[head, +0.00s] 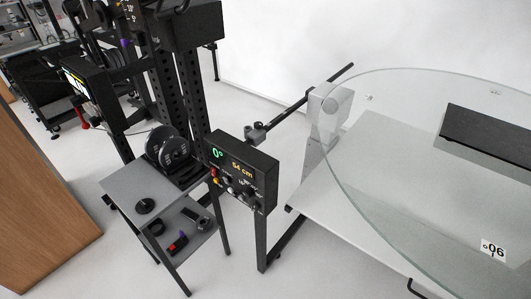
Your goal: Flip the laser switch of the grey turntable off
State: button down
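The turntable has a large round clear glass plate (400,95) at the right, over a pale grey base (345,205). A dark control box (262,172) stands on a post left of the plate, its face toward me. Its display reads 0° in green and 54 cm in yellow. Below the display are a red button, a yellow button and several small knobs or switches (236,188). They are too small to tell which is the laser switch or how it is set. My gripper is not in view.
A small grey two-level side table (121,186) with black discs and small tools stands left of the box. Behind it rises a black perforated column (190,90). A wooden panel (40,190) is at the far left. Pale floor shows in front of the side table.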

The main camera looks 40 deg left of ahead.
aim_at(254, 207)
jog(key=u, duration=1.5)
jog(key=i+u, duration=0.25)
jog(key=i+l, duration=0.25)
